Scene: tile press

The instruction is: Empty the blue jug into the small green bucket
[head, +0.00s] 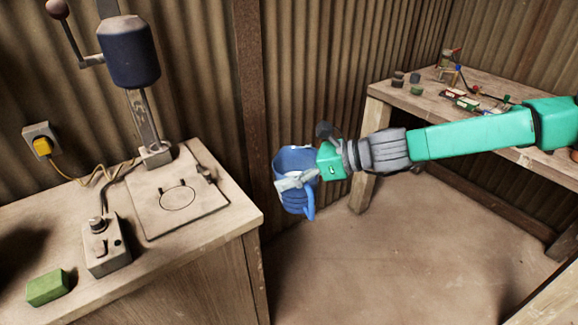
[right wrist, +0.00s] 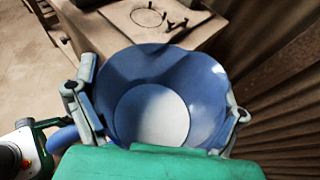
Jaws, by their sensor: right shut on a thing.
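The blue jug (head: 293,202) is upright in the air, right of the left workbench and above the floor. My right gripper (head: 300,160) is shut on it, with grey fingers on opposite sides of its body. In the right wrist view I look into the jug (right wrist: 150,68); a pale round surface shows inside, and I cannot tell whether it is contents or the bottom. The jug's handle (head: 309,208) points toward the camera. I cannot make out a green bucket; a small green item (head: 416,91) on the far table is too small to identify. My left gripper is not in view.
The left workbench (head: 225,233) carries a press (head: 130,52), a square plate (head: 150,208), a control box (head: 104,250) and a green block (head: 47,288). The far table (head: 387,93) holds several small items. Corrugated walls stand behind; the floor (head: 390,260) between is clear.

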